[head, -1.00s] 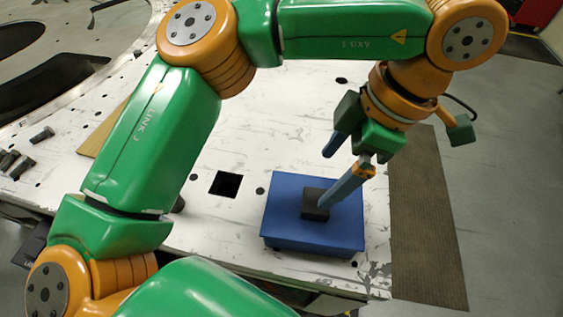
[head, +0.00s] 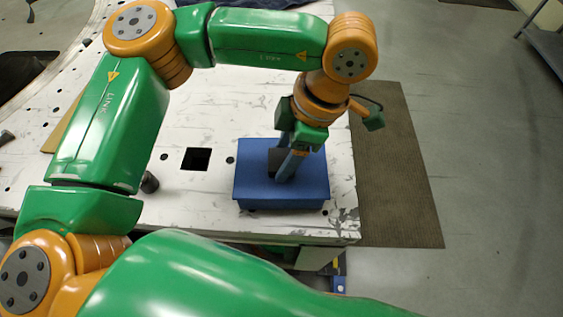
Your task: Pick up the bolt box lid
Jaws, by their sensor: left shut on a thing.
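The blue bolt box stands on the white plate near its right edge, with its flat blue lid (head: 308,182) on top. A dark block-shaped handle (head: 274,160) rises from the middle of the lid and is partly hidden by my fingers. My left gripper (head: 284,165) comes down from above and is shut on this handle. The lid appears to rest on the box; I cannot see a clear gap between them. My right gripper is not in view.
The white plate (head: 215,215) has a square hole (head: 196,159) left of the box and several small round holes. A dark cylindrical piece (head: 150,182) stands further left. A brown mat (head: 400,180) lies on the floor to the right.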

